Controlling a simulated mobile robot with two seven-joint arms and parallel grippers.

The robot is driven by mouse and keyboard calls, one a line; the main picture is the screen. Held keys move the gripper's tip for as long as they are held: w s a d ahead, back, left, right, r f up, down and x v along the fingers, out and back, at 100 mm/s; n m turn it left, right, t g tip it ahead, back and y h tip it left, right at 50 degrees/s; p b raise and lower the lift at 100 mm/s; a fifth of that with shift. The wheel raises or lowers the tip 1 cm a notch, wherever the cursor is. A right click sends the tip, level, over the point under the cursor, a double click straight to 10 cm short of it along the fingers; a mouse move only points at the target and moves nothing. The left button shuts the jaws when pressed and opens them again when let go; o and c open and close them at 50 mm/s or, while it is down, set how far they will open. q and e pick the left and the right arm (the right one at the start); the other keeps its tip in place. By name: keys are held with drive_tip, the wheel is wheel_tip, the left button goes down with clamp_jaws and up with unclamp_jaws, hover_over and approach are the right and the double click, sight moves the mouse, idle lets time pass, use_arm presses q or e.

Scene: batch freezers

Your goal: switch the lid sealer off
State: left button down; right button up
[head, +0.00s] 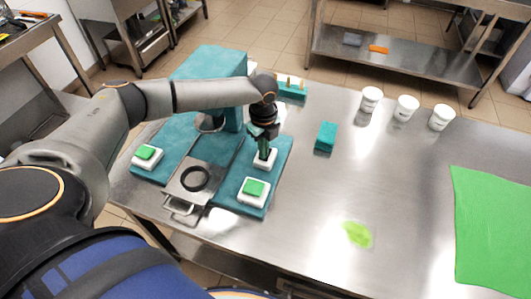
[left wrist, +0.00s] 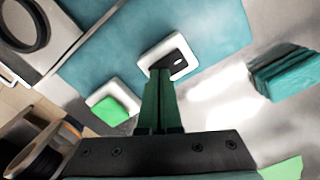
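The lid sealer is a teal machine (head: 210,62) on the left of the steel table, with a teal base. A white square switch housing (head: 265,161) with a dark rocker is on the right part of the base; the left wrist view shows it (left wrist: 183,42) just beyond my fingertips. My left gripper (head: 264,153) points down at this switch, its fingers together with nothing between them. The fingertips (left wrist: 161,73) overlap the housing's near edge and hide part of it; I cannot tell whether they touch. The rocker's position is unclear. My right gripper is not in view.
Green buttons on white housings sit at the base's front right (head: 254,188) and left (head: 145,153). Between them is a metal slide with a dark ring (head: 195,179). A teal block (head: 326,137), white cups (head: 406,107) and a green mat (head: 490,225) are rightward. The table's middle is mostly clear.

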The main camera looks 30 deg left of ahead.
use_arm(q)
drive_tip(key=shift+f, duration=0.15)
wheel_tip(320, 180, up, 2)
drive_tip(key=shift+r+p, duration=0.2)
drive_tip(key=shift+p, duration=0.8)
drive_tip(key=shift+r, duration=2.3)
